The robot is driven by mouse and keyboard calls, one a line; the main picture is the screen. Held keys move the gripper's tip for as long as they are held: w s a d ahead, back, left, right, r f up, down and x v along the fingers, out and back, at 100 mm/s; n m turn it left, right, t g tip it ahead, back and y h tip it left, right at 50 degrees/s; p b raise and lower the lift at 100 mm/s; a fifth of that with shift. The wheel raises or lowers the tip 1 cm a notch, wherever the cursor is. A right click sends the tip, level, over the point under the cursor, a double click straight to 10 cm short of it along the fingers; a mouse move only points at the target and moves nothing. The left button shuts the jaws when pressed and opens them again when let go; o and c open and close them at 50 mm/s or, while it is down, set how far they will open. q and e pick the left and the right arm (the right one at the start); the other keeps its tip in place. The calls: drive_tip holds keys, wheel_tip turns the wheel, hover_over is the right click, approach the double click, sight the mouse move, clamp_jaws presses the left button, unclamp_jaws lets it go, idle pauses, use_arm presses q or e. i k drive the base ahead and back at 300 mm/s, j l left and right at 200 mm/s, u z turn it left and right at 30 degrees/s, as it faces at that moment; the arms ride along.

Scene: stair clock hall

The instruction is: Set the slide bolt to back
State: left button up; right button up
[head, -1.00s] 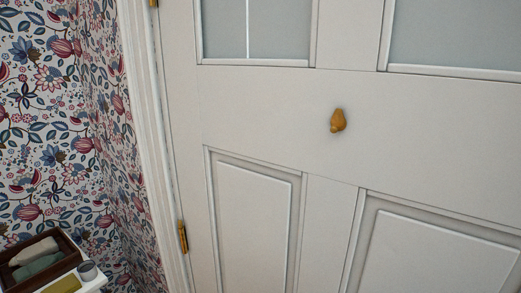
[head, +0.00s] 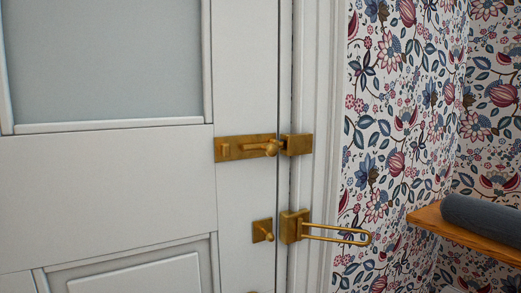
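The brass slide bolt (head: 232,149) is a horizontal plate on the white door's right edge in the head view. Its small knob (head: 271,149) sits at the right end of the plate. The brass keeper (head: 298,144) is on the door frame just right of it, close to the knob. Whether the bolt's tip is inside the keeper is hard to tell. Neither of my grippers is in view.
Below, a brass swing-bar guard (head: 335,228) on the frame points right, away from the door; its stud plate (head: 262,231) is on the white door (head: 100,185). A wooden shelf (head: 470,240) with a dark grey roll (head: 485,218) juts out at right.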

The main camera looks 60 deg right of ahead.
sight(271, 150)
drive_tip(key=z, duration=2.2)
drive_tip(key=k, duration=0.1)
drive_tip(key=l+z, duration=0.05)
